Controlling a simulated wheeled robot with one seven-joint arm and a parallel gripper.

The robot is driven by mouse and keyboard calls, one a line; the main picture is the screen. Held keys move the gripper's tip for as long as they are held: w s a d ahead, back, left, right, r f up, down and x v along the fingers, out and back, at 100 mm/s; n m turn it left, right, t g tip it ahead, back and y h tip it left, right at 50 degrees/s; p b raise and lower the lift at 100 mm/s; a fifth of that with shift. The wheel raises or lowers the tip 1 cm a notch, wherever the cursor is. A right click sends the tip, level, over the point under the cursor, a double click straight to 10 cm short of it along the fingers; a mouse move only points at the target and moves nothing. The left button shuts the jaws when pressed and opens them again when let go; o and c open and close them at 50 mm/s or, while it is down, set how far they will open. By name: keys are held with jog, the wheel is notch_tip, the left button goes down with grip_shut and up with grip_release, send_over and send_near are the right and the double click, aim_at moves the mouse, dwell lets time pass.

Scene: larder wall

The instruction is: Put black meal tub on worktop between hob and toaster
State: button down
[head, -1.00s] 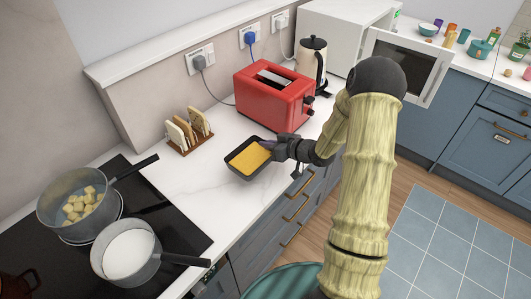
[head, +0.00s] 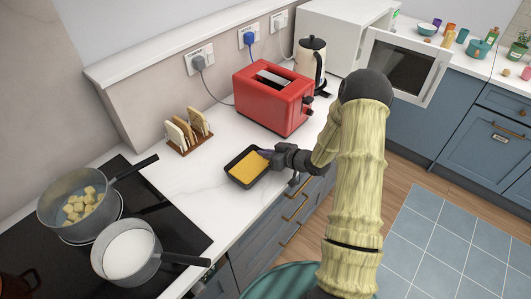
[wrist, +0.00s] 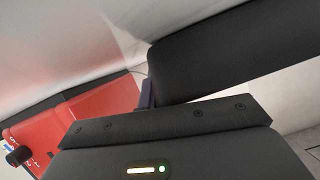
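The black meal tub (head: 234,179), a shallow rectangular tray filled with yellow meal (head: 248,167), is at the worktop (head: 205,185) between the hob (head: 165,220) and the red toaster (head: 272,100). It looks level and at or very close to the surface; I cannot tell whether it touches. My gripper (head: 267,157) is shut on its right-hand rim. In the wrist view the tub's dark wall (wrist: 230,50) fills the upper right, beside a finger, and the toaster (wrist: 90,110) shows at the left. The other finger is hidden.
A toast rack (head: 190,133) stands behind the tub near the wall. A pan of white contents (head: 125,250) has its handle pointing towards the worktop's front edge. Worktop left of the tub is clear.

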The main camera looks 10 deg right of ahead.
jog(key=c, duration=1.7)
grip_release()
jog(key=shift+r, duration=0.1)
jog(key=b+v, duration=0.1)
jog(key=v, duration=1.1)
